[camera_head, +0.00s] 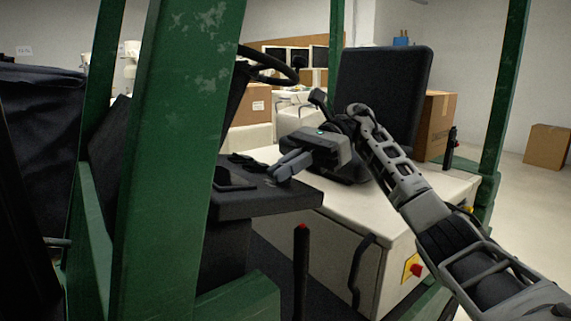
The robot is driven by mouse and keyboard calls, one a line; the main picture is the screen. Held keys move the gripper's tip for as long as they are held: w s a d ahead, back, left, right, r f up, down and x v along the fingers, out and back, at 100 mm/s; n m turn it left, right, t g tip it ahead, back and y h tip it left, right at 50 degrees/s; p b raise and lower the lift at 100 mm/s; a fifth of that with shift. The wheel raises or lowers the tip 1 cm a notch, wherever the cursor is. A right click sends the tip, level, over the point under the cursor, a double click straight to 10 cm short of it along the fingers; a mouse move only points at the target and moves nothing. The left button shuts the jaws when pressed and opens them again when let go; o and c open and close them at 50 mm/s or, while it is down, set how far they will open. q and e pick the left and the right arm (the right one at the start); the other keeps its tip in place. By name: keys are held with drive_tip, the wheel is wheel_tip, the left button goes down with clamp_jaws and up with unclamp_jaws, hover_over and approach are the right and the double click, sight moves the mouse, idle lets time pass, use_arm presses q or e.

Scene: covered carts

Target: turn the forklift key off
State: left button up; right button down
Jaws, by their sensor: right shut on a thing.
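The forklift's dark dashboard (265,204) lies in the middle of the head view, below the steering wheel. My right arm comes in from the right. Its gripper (277,172) reaches over the dashboard, fingertips pointing left and down at the panel top. The fingers are close together, shut on the forklift key at the panel. The key is hidden by the fingertips, so its turn angle cannot be told. My left gripper is not in view.
A green forklift post (178,160) blocks much of the left side. The steering wheel (268,64) is above the dashboard. A black seat back (382,92) stands behind my right gripper on the pale seat base (330,238). A red-tipped lever (301,270) rises below.

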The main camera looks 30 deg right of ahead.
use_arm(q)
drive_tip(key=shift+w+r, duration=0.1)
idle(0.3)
use_arm(e)
drive_tip(key=c, duration=1.6)
unclamp_jaws()
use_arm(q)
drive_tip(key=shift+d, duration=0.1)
use_arm(e)
drive_tip(key=shift+o, duration=0.2)
drive_tip(key=shift+d, duration=0.1)
drive_tip(key=shift+d+r, duration=0.1)
drive_tip(key=shift+d, duration=0.15)
drive_tip(key=v, duration=0.4)
drive_tip(key=shift+d+r+p, duration=0.15)
drive_tip(key=shift+r+p, duration=0.05)
drive_tip(key=shift+p, duration=0.2)
use_arm(q)
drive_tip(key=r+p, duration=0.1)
drive_tip(key=p, duration=0.1)
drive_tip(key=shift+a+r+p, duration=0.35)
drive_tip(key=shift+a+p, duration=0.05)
use_arm(e)
drive_tip(key=v, duration=0.2)
drive_tip(key=shift+d, duration=0.3)
